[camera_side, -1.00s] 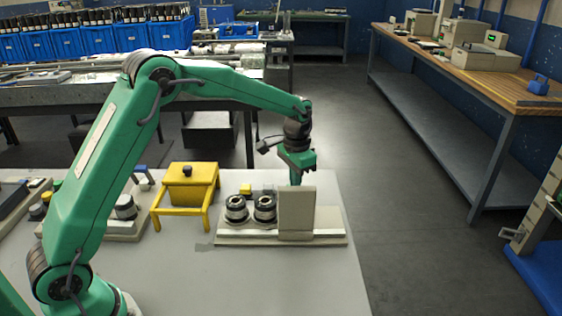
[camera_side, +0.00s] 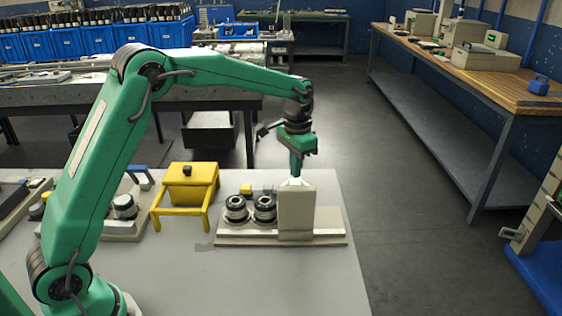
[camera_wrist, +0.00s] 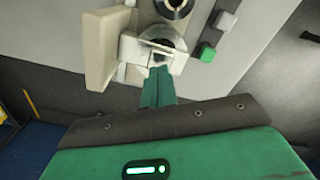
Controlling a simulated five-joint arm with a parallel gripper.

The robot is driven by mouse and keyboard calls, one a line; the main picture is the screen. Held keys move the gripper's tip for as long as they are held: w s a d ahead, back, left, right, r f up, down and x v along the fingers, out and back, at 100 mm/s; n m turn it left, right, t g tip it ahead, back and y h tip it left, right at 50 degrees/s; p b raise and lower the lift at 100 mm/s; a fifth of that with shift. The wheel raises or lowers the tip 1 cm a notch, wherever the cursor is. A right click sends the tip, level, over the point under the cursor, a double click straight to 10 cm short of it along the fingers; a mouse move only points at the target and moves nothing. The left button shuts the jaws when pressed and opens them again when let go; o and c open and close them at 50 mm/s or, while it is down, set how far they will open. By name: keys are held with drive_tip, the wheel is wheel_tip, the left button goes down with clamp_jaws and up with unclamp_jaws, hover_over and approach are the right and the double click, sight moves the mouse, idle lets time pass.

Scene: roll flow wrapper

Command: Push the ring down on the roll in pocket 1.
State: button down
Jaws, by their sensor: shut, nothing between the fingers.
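My gripper (camera_side: 296,175) is shut and empty, pointing down just above and behind the upright beige plate (camera_side: 297,215) of the roll fixture (camera_side: 230,239). Two dark rolls with pale rings, a left one (camera_side: 237,211) and a right one (camera_side: 264,209), stand upright left of the plate. In the wrist view, my shut fingertips (camera_wrist: 158,72) are close to a pale bracket (camera_wrist: 133,48) around a round dark-and-silver part (camera_wrist: 162,36). Another roll (camera_wrist: 173,6) is cut off at the top edge. The pocket numbers cannot be read, and the plate hides what is behind it from the side.
A yellow stand (camera_side: 187,190) with a lidded box is left of the fixture. The grey table top (camera_side: 290,285) in front is clear.

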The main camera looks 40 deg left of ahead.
drive_tip(key=shift+r, duration=2)
